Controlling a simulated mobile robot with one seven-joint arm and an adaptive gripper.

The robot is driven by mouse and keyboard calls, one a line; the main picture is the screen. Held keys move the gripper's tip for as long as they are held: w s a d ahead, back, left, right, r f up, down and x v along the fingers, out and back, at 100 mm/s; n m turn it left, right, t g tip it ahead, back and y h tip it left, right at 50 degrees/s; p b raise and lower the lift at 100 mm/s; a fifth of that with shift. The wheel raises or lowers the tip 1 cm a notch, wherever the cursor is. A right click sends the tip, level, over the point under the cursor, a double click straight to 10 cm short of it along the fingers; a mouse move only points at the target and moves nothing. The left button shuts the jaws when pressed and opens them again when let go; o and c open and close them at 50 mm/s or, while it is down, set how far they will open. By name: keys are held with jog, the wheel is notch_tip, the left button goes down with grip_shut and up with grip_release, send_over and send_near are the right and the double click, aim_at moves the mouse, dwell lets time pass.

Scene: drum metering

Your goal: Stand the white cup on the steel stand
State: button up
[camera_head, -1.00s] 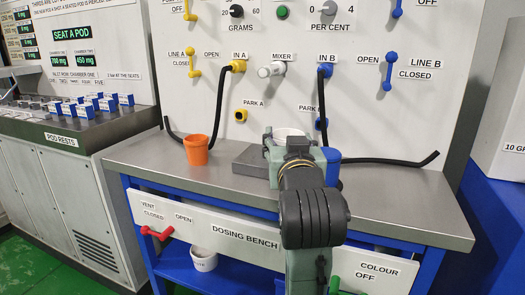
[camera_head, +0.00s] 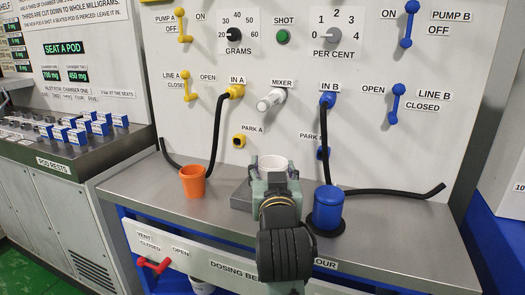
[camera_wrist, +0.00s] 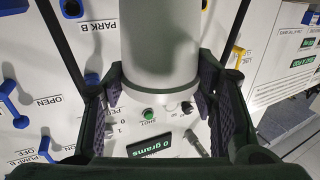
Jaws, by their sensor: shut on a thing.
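The white cup (camera_head: 272,161) is held in my gripper (camera_head: 272,178); its round rim shows above the jaws in the head view. In the wrist view my gripper (camera_wrist: 160,97) has a dark pad on each side of the cup's pale wall (camera_wrist: 160,45), shut on it. The steel stand (camera_head: 240,195) is a low grey block on the bench, showing just left of my gripper. My gripper and wrist hide the rest of the stand. I cannot tell whether the cup's base touches the stand.
An orange cup (camera_head: 192,182) stands on the steel bench (camera_head: 400,225) to the left. A blue lidded pot (camera_head: 328,208) stands close on the right. Black hoses (camera_head: 390,191) run from the panel onto the bench. The panel with the mixer spout (camera_head: 270,100) rises behind.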

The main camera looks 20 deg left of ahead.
jog(key=shift+w+a+r+p, duration=0.2)
jog(key=shift+w+a+p, duration=0.3)
jog(key=shift+p, duration=2.35)
jog(key=shift+w+a+f+p, duration=0.2)
jog(key=shift+w+a+f, duration=0.6)
jog(key=shift+w, duration=0.35)
jog(key=shift+w+a+f+p, duration=0.25)
jog(key=shift+w+a+f, duration=0.3)
jog(key=shift+w+f, duration=0.45)
jog(key=shift+w+a+f+p, duration=0.2)
jog(key=shift+w+a+f, duration=0.5)
jog(key=shift+w, duration=0.55)
jog(key=shift+f, duration=0.2)
jog(key=o, duration=1.2)
jog(key=shift+c, duration=0.2)
jog(key=shift+r, duration=0.1)
